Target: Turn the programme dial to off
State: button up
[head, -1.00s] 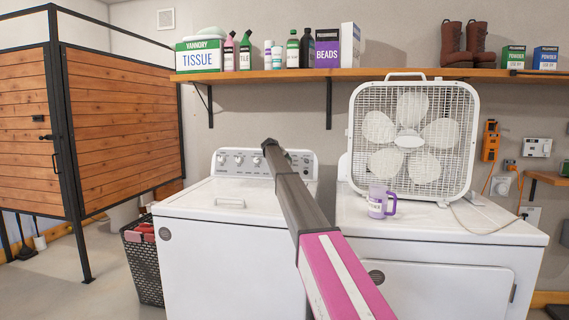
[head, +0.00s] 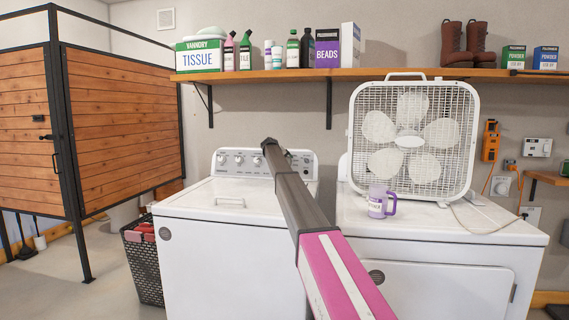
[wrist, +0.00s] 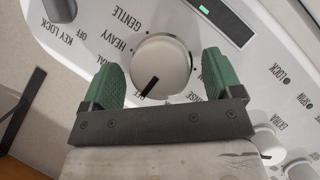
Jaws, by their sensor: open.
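The programme dial (wrist: 165,58) is a round white knob on the washer's control panel, ringed by labels such as HEAVY and GENTLE. A dark pointer mark on it points to the lower left in the wrist view, toward a label partly hidden by my gripper. My gripper (wrist: 162,68) is open, with one green finger on each side of the dial. I cannot tell whether the fingers touch it. In the head view my arm hides the dial and the gripper in front of the washer (head: 222,240).
A fan (head: 412,140) and a purple mug (head: 378,203) stand on the neighbouring machine.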

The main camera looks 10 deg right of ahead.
jog(key=v, duration=1)
jog(key=shift+s+a, duration=0.1)
jog(key=shift+s, duration=0.1)
